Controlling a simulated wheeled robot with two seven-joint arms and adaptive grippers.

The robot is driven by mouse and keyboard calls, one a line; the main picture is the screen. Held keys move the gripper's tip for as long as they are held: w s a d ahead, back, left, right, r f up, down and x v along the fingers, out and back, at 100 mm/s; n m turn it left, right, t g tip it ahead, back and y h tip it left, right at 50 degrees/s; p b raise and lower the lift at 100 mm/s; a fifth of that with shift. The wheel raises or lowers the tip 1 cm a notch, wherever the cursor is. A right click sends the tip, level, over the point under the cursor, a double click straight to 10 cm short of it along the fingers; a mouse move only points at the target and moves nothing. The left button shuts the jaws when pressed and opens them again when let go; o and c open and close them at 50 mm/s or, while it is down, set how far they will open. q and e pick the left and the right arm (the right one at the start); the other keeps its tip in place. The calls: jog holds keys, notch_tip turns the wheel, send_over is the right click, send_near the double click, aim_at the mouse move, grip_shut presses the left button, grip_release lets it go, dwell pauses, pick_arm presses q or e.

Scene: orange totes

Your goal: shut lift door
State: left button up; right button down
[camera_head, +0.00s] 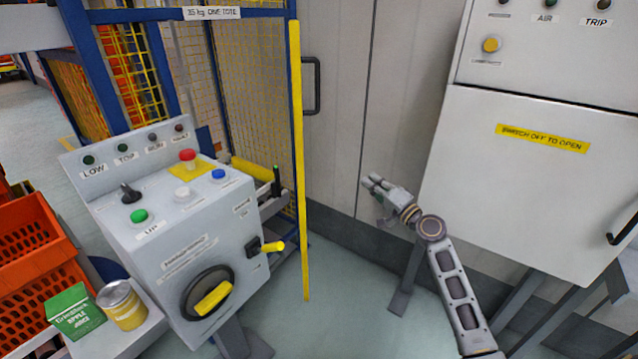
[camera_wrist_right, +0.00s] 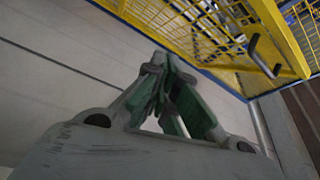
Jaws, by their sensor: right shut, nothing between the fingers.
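The lift door (camera_head: 295,150) has yellow mesh and an upright yellow edge post, left of centre in the head view. A dark bar handle (camera_head: 317,85) sticks out from the post's right side. How far the door stands open is hard to tell. My right gripper (camera_head: 372,183) is shut and empty, right of the yellow post and below the handle, apart from both. In the right wrist view, its fingers (camera_wrist_right: 165,95) are together, with the yellow mesh door (camera_wrist_right: 190,30) and its handle (camera_wrist_right: 262,55) beyond at upper right. My left gripper is not in view.
A grey control box (camera_head: 165,235) with buttons and a dial stands at left. A juice carton (camera_head: 75,312) and a can (camera_head: 122,305) sit below it beside orange totes (camera_head: 35,250). A large grey cabinet (camera_head: 540,190) stands at right. Floor between shows clear.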

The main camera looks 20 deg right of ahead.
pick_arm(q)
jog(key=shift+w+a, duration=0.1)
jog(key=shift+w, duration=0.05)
pick_arm(e)
jog(key=s+a+f+g+y, duration=0.2)
jog(key=a+g+y, duration=0.1)
jog(key=a, duration=0.3)
jog(key=shift+s+f+g+y, duration=0.2)
jog(key=shift+g+y, duration=0.2)
jog(key=shift+y, duration=0.3)
jog(key=shift+w+a, duration=0.1)
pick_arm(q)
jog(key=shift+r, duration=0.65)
pick_arm(e)
jog(key=s+a+x, duration=0.1)
jog(key=a+x, duration=0.1)
jog(key=x, duration=1)
jog(key=shift+a, duration=0.35)
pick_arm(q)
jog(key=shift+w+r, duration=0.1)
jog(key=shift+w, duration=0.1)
pick_arm(e)
jog(key=shift+r, duration=0.1)
jog(key=shift+a, duration=0.15)
